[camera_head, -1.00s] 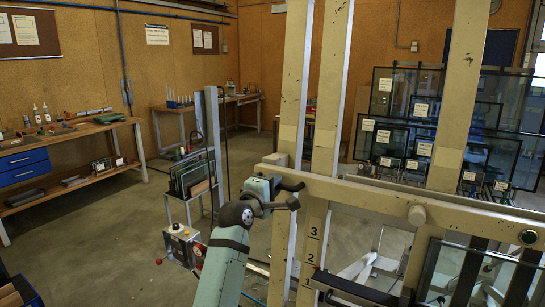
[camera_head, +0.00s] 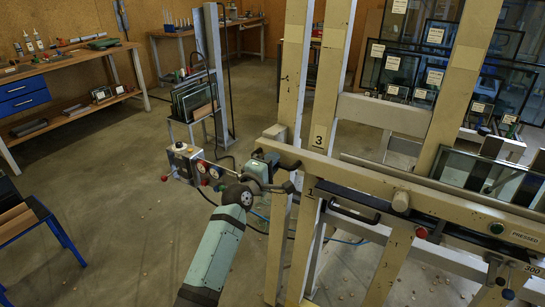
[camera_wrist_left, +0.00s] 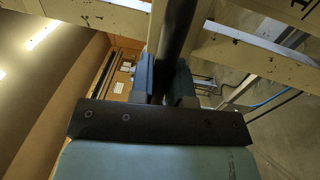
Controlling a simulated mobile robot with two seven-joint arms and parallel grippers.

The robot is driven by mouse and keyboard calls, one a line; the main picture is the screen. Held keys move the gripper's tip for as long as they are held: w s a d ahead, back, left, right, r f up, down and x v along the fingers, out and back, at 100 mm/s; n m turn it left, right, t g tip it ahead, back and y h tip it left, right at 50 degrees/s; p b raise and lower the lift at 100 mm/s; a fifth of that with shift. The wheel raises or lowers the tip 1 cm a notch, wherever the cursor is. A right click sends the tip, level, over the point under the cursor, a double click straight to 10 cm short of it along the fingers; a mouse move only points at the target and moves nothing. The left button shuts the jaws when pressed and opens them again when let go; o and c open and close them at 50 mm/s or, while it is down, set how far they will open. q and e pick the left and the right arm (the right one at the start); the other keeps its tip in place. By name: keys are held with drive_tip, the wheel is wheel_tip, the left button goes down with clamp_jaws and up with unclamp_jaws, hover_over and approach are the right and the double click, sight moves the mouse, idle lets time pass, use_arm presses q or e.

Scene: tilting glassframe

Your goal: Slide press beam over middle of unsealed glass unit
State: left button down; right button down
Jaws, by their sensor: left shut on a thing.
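The press beam (camera_head: 330,173) is a long beige bar with a round knob, crossing the tall posts and sloping down to the right. My left gripper (camera_head: 286,186) is shut on a dark bar handle at the beam's left end. In the left wrist view the dark handle (camera_wrist_left: 178,30) runs between the two fingers (camera_wrist_left: 168,85). The glass unit (camera_head: 485,172) stands behind the beam at the right; its upper part shows above the beam and its lower part is hidden. I cannot tell how exactly the beam lines up with its middle. My right gripper is not in view.
Beige posts (camera_head: 325,90) rise behind the beam, one marked 3. A black handle (camera_head: 352,214) and red button (camera_head: 421,232) sit below it. A gauge box (camera_head: 186,160) and glass rack (camera_head: 194,98) stand left.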

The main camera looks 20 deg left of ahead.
use_arm(q)
drive_tip(key=shift+f, duration=0.1)
drive_tip(key=c, duration=1.1)
unclamp_jaws()
drive_tip(key=s+a+p, duration=0.2)
drive_tip(key=s+p, duration=0.1)
drive_tip(key=s, duration=1)
drive_tip(key=shift+s+f+p, duration=0.3)
drive_tip(key=shift+f+p, duration=0.1)
drive_tip(key=shift+f, duration=0.05)
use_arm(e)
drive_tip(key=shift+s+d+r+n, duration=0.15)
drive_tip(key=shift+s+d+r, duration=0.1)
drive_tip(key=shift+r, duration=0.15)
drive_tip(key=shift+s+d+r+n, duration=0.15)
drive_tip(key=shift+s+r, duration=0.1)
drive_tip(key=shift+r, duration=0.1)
use_arm(q)
drive_tip(key=shift+d+f, duration=0.1)
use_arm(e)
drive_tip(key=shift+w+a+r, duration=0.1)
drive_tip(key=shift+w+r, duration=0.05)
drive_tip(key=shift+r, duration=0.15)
